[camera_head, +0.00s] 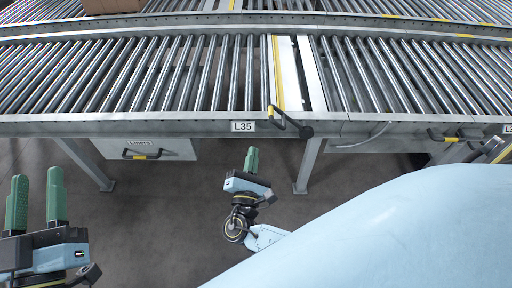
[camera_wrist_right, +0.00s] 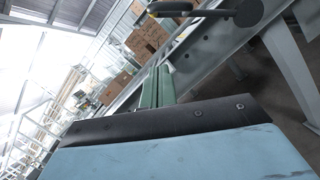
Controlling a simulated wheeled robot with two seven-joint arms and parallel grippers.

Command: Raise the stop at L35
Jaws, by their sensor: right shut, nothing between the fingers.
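The L35 label (camera_head: 243,127) is on the near rail of the roller conveyor. Just right of it a black lever handle with a yellow band (camera_head: 284,118) sticks out from a round black pivot (camera_head: 306,131). A white plate with a yellow strip (camera_head: 278,75) lies across the rollers behind it; I cannot tell its height. My right gripper (camera_head: 251,158) is shut and empty, below the rail and apart from the handle. In the right wrist view its green fingers (camera_wrist_right: 157,88) point toward the handle (camera_wrist_right: 172,6). My left gripper (camera_head: 37,193) is open and empty at the lower left.
A drawer-like box with a similar handle (camera_head: 142,154) hangs below the rail at left. Another yellow-banded handle (camera_head: 450,136) is at right. Conveyor legs (camera_head: 309,166) stand near my right gripper. A cardboard box (camera_head: 113,5) sits on the far conveyor.

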